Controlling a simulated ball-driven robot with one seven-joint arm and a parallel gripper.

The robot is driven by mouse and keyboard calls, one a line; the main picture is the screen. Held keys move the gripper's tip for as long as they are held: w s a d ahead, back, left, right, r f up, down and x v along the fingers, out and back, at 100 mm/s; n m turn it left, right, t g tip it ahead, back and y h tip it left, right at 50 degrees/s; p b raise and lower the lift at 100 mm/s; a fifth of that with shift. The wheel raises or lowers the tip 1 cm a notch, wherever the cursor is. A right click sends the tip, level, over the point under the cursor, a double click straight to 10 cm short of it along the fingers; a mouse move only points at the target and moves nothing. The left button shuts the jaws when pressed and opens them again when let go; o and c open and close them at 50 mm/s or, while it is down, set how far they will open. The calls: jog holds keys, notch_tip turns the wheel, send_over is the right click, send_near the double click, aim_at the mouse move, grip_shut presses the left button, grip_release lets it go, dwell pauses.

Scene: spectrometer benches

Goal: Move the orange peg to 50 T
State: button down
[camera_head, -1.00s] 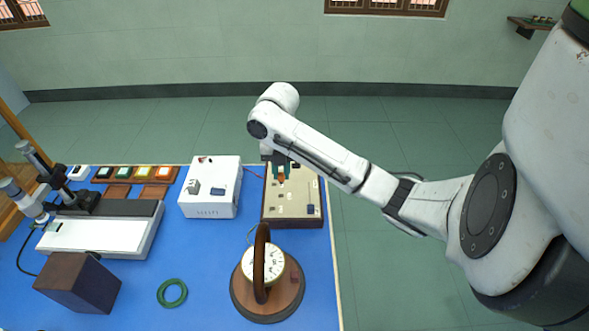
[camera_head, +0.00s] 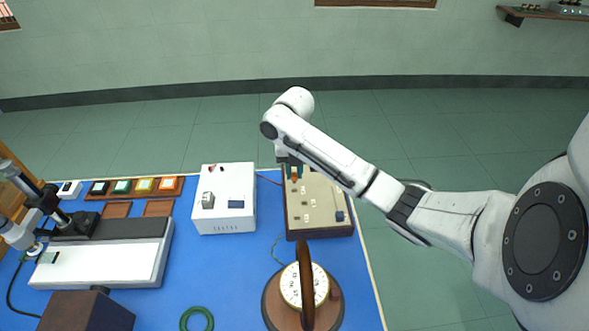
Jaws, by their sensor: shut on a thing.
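The cream resistance-style board (camera_head: 325,222) in a dark wooden frame lies on the blue bench, right of the white box. It carries several small pale blocks and a dark blue label at its lower right. My gripper (camera_head: 293,171) points down over the board's far left corner, its dark green fingers shut on the orange peg (camera_head: 295,177). Only a small part of the peg shows. I cannot tell whether its lower end is in a hole or above the board. The board's markings, including 50 T, are too small to read. My arm crosses the far right part of the board.
A white box (camera_head: 226,205) stands close left of the board. A round dial meter (camera_head: 292,287) with a tall dark ring on a wooden base stands in front. A green ring (camera_head: 197,320), a white instrument (camera_head: 100,266) and a row of coloured blocks (camera_head: 144,185) are further left.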

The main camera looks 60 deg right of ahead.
aim_at(294, 182)
jog(key=shift+f+b, duration=1.75)
jog(key=shift+f, duration=0.75)
jog(key=c, duration=0.9)
grip_release()
jog(key=shift+c, duration=0.2)
notch_tip(294, 182, up, 10)
jog(key=shift+r+p, duration=0.1)
jog(key=shift+p, duration=0.65)
jog(key=shift+r, duration=0.3)
